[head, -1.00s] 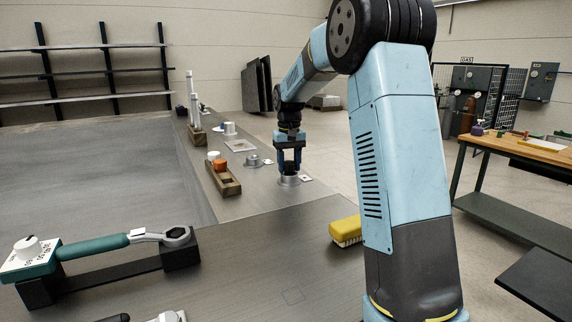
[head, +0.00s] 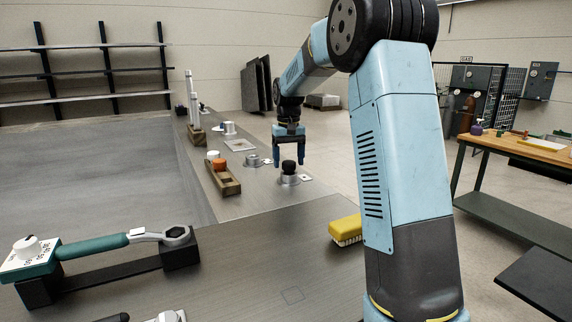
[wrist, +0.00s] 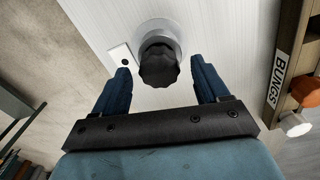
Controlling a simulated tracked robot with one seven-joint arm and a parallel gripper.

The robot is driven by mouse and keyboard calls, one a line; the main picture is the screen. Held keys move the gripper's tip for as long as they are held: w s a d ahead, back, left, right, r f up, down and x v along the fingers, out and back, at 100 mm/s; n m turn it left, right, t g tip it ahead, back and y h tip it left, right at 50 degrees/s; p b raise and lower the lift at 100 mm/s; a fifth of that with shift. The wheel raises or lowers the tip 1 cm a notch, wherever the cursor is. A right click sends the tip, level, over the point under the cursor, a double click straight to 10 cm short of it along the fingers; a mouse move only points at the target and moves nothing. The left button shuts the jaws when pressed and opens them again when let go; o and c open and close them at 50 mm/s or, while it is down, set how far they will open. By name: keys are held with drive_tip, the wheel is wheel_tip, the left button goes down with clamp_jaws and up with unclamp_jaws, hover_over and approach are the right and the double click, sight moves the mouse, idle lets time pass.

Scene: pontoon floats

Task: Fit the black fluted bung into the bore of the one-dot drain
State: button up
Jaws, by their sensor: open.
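The black fluted bung (head: 289,167) sits in the top of a grey metal drain (head: 288,180) on the narrow deck. In the wrist view the bung (wrist: 158,66) stands out of the round drain collar (wrist: 172,35); how deep it sits I cannot tell. A white tag (wrist: 122,57) with a single black dot lies beside this drain. My gripper (head: 289,160) is open above the bung. In the wrist view its two blue fingers (wrist: 163,80) are spread on either side, clear of the bung.
A wooden rack (head: 222,178) marked BUNGS holds an orange and a white bung to the left. Another drain (head: 253,160) and one with a white top (head: 229,129) stand farther back. A yellow brush (head: 345,229) and a teal torque wrench (head: 95,246) lie nearer.

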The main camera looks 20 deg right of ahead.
sight(288, 161)
wheel_tip(288, 161, up, 10)
drive_tip(key=s+r+t, duration=0.2)
drive_tip(key=s+r, duration=0.2)
drive_tip(key=s, duration=0.7)
drive_tip(key=s+f+t, duration=0.1)
drive_tip(key=s+f, duration=0.2)
drive_tip(key=s, duration=0.6)
drive_tip(key=s+f+t, duration=0.1)
drive_tip(key=s+f, duration=0.2)
drive_tip(key=s, duration=0.7)
drive_tip(key=s+f+t, duration=0.1)
drive_tip(key=s+f, duration=0.2)
drive_tip(key=s, duration=0.6)
drive_tip(key=shift+s+a+f+t, duration=0.25)
drive_tip(key=shift+a+f+t, duration=0.05)
drive_tip(key=shift+a, duration=0.15)
